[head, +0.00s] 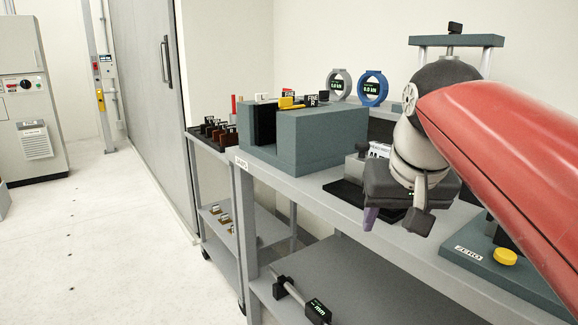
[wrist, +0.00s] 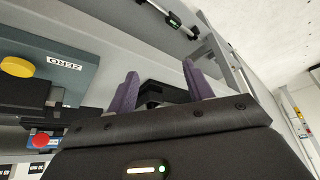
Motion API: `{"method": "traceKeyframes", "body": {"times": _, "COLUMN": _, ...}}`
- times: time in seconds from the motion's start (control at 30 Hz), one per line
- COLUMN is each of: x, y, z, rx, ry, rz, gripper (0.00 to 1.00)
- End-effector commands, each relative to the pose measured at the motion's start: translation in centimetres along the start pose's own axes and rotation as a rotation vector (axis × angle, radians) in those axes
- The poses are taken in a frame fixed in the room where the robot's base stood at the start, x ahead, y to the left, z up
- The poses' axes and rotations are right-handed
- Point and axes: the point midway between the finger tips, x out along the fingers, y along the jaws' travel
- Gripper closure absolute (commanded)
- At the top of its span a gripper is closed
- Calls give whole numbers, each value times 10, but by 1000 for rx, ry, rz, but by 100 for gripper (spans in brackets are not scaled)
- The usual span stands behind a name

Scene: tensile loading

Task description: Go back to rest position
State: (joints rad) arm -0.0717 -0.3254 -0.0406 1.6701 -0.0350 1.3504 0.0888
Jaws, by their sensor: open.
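My gripper (head: 395,217) hangs at the end of my red arm, over the front part of the grey bench (head: 310,187). In the wrist view my gripper (wrist: 158,90) shows two purple fingers set well apart. No object is held between them. A dark block or plate lies beyond the fingers, partly hidden by the gripper body. In the head view one fingertip is purple and points down; the rest of the gripper is seen partly from behind.
A teal U-shaped block (head: 316,140) stands on the bench left of my gripper. A teal base with a yellow button (head: 504,257) is at the right. Ring gauges, grey and blue (head: 372,89), stand behind. A cart (head: 215,160) is at the left; the floor (head: 90,230) is clear.

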Motion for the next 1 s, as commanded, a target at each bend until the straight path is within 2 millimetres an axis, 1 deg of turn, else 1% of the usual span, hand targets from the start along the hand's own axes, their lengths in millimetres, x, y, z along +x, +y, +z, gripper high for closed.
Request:
{"method": "traceKeyframes", "body": {"times": 0.03, "x": 12, "y": 2, "z": 24, "rx": -7, "ry": 4, "rz": -3, "gripper": 49}}
{"method": "traceKeyframes", "body": {"times": 0.17, "x": 46, "y": 5, "z": 74, "rx": -24, "ry": 17, "rz": -10, "gripper": 49}}
{"method": "traceKeyframes", "body": {"times": 0.2, "x": 57, "y": 6, "z": 91, "rx": -29, "ry": 22, "rz": -11, "gripper": 49}}
{"method": "traceKeyframes", "body": {"times": 0.27, "x": 75, "y": 7, "z": 115, "rx": -35, "ry": 28, "rz": -11, "gripper": 49}}
{"method": "traceKeyframes", "body": {"times": 0.3, "x": 85, "y": 7, "z": 131, "rx": -40, "ry": 32, "rz": -11, "gripper": 49}}
{"method": "traceKeyframes", "body": {"times": 0.4, "x": 108, "y": 9, "z": 162, "rx": -50, "ry": 40, "rz": -11, "gripper": 49}}
{"method": "traceKeyframes", "body": {"times": 0.5, "x": 123, "y": 10, "z": 182, "rx": -54, "ry": 44, "rz": -10, "gripper": 49}}
{"method": "traceKeyframes", "body": {"times": 0.6, "x": 130, "y": 10, "z": 191, "rx": -56, "ry": 47, "rz": -9, "gripper": 49}}
{"method": "traceKeyframes", "body": {"times": 0.67, "x": 132, "y": 10, "z": 193, "rx": -57, "ry": 46, "rz": -9, "gripper": 49}}
{"method": "traceKeyframes", "body": {"times": 1.0, "x": 131, "y": 10, "z": 193, "rx": -57, "ry": 45, "rz": -9, "gripper": 49}}
